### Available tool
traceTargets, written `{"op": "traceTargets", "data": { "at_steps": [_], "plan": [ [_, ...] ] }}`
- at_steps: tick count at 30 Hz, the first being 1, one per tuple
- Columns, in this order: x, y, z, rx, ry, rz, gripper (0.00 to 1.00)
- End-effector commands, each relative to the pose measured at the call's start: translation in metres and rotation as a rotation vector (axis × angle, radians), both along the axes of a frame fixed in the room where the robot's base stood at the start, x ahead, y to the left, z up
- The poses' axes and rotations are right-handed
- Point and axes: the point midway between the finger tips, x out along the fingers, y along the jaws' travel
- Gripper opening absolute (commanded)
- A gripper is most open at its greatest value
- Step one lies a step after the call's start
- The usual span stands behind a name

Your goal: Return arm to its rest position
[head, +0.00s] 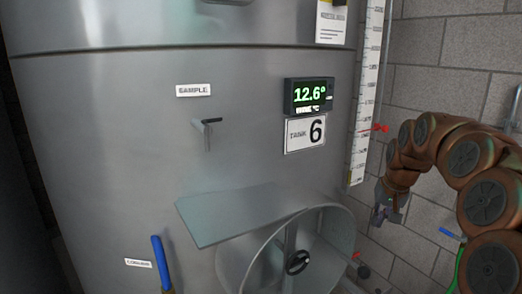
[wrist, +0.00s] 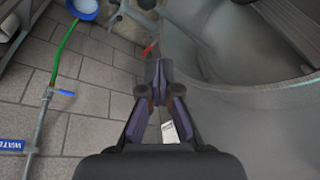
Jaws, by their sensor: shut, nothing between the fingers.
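My arm reaches in from the right edge of the head view, bent over with its end hanging down. My gripper (head: 387,214) is small there, in front of the block wall to the right of the steel tank (head: 110,130). In the wrist view my gripper (wrist: 158,68) points at the tiled floor beside the tank's curved wall (wrist: 225,75). Its fingers are together with nothing between them.
A sample tap (head: 207,130), a display (head: 311,95) and a manway with a grey shelf (head: 245,212) are on the tank front. A blue-handled valve (head: 160,262) stands lower left. A green hose (wrist: 66,50) and pipe (wrist: 40,125) run left of my gripper.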

Motion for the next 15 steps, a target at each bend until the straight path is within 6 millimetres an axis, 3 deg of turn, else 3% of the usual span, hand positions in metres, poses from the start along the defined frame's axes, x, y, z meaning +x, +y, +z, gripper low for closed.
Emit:
{"op": "traceTargets", "data": {
  "at_steps": [6,15],
  "plan": [
    [-0.065,0.058,0.011,-0.002,0.063,0.126,0.00],
    [-0.167,0.108,0.005,-0.024,0.170,0.248,0.00]
  ]
}}
